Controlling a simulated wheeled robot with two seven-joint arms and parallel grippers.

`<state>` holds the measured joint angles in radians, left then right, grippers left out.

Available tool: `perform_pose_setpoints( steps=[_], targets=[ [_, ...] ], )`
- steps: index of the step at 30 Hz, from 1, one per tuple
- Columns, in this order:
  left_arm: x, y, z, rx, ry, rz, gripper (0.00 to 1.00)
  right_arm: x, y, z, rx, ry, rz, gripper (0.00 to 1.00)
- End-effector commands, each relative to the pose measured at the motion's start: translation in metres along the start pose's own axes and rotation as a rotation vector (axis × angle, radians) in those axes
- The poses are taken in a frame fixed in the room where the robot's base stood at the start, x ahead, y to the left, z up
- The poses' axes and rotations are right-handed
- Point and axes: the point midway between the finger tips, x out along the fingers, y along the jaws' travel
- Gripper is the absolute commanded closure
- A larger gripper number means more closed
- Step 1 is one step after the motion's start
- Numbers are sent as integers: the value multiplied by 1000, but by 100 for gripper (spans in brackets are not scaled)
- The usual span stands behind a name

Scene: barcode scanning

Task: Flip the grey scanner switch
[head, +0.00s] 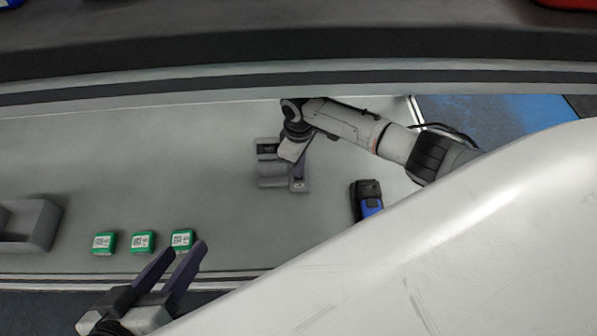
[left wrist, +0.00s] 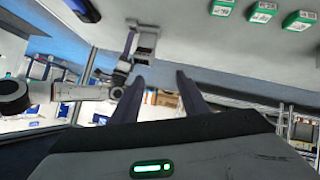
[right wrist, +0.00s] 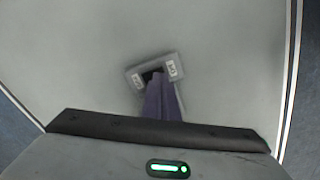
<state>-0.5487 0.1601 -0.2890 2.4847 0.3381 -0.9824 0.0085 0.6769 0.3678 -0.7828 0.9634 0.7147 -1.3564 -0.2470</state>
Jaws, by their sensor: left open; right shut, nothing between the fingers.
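The grey scanner switch (head: 270,170) is a grey box lying on the table, with a dark slot and two white labels. In the right wrist view the switch box (right wrist: 137,75) sits just beyond my fingertips. My right gripper (head: 298,176) is shut with nothing held. Its fingertips (right wrist: 158,80) overlap the dark slot and hide part of it; I cannot tell whether they touch, or which way the switch is set. My left gripper (head: 185,247) is open and empty near the table's front edge, well left of the switch; its fingers (left wrist: 160,75) show apart in the left wrist view.
Three green boxes (head: 142,242) stand in a row at the front left, the rightmost close to my left fingertips. A grey bin (head: 28,226) is at the far left. A blue and black handheld scanner (head: 367,201) lies right of the switch. The table's middle left is clear.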

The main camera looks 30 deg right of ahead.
Motion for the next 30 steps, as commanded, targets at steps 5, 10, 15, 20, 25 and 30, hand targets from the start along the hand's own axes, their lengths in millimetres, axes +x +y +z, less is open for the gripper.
perform_pose_setpoints(
  steps=[5,10,15,20,25,30],
  targets=[
    [0,0,0,0,0,0,59,1,0,0,0,0,0,100],
    [0,0,0,0,0,0,59,3,0,0,0,0,-1,100],
    [0,0,0,0,0,0,59,5,0,0,0,-1,-1,100],
    [-5,1,-7,10,-7,-12,59,-6,-1,0,-1,-1,-2,100],
    [-3,-10,6,25,-69,-52,59,-20,0,0,0,0,-1,100],
    [-2,-21,19,38,-136,-90,59,-34,0,0,0,0,0,100]
  ],
)
